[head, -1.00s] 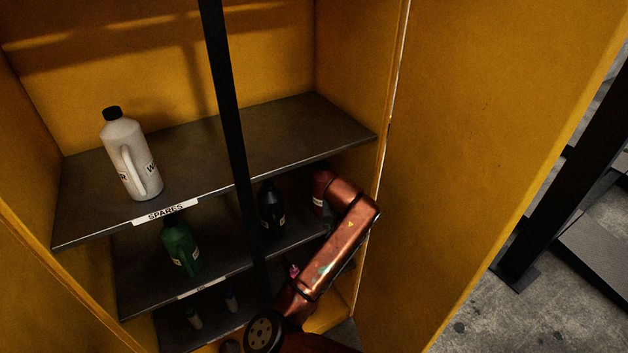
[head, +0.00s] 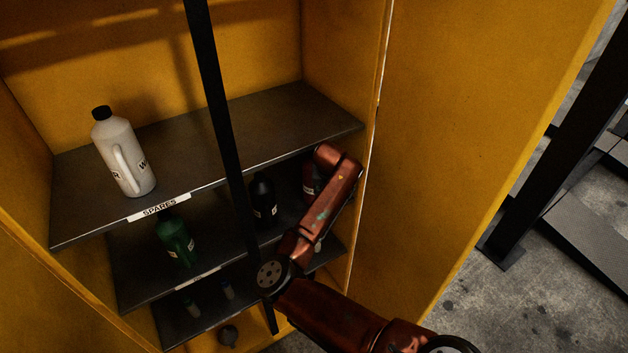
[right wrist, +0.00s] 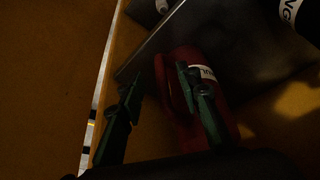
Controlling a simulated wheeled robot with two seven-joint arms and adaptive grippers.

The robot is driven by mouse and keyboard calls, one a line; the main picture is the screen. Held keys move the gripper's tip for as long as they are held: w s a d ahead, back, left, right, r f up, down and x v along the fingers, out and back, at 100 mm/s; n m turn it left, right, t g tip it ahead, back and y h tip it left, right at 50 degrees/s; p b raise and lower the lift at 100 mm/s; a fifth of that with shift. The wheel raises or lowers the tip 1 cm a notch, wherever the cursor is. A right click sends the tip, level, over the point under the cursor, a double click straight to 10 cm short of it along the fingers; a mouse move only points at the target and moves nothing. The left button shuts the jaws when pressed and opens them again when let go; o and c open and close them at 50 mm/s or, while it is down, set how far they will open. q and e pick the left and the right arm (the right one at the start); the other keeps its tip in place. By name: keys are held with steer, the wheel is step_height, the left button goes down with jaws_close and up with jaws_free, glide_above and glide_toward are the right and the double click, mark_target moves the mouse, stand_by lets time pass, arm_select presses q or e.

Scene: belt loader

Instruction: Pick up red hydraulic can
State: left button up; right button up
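The red hydraulic can (head: 311,180) stands on the middle shelf of the yellow cabinet, at its right end, partly covered by my right arm. In the right wrist view the red can (right wrist: 186,58) is just ahead, with its handle side and part of a white label showing. My right gripper (right wrist: 157,84) is open, its two green fingers apart. One finger is left of the can; the other overlaps the can's front near the handle. I cannot tell whether they touch it. The head view hides this gripper behind the arm. My left gripper is not in view.
A black bottle (head: 263,200) and a green can (head: 175,242) share the middle shelf. A white jug (head: 124,157) stands on the top shelf (head: 262,117). A black vertical bar (head: 214,95) crosses the opening. The yellow door (head: 455,130) is close on the right.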

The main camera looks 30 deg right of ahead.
steer(key=shift+w+d+f+p, duration=0.2)
steer(key=shift+w+d, duration=0.2)
steer(key=shift+w, duration=0.15)
steer(key=shift+w+d+f+p, duration=0.2)
steer(key=shift+w+d, duration=0.15)
steer(key=shift+w, duration=0.15)
steer(key=shift+f, duration=0.15)
steer(key=shift+a, duration=0.1)
steer(key=shift+w, duration=0.1)
steer(key=shift+c, duration=0.5)
jaws_close()
